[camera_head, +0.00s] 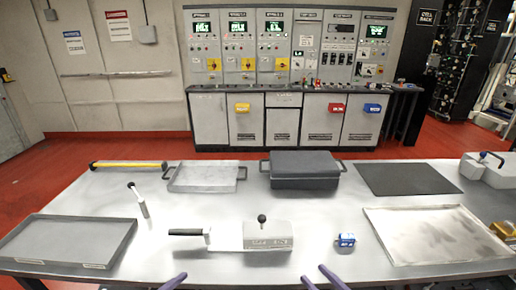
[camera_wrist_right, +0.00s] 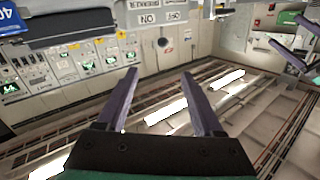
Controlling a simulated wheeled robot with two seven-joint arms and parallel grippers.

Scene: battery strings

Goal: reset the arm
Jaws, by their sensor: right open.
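My right gripper (camera_head: 320,268) shows as two purple fingertips at the bottom edge of the head view, just in front of the table's near edge. In the right wrist view the same gripper (camera_wrist_right: 159,73) has its two purple fingers spread apart, with nothing between them.
The metal table (camera_head: 200,265) carries a grey tray (camera_head: 65,240), a pale tray (camera_head: 435,232), a dark lidded box (camera_head: 303,168), a black-handled device (camera_head: 268,236), a blue item (camera_head: 345,240) and a yellow bar (camera_head: 128,165). Control cabinets (camera_head: 290,75) stand behind.

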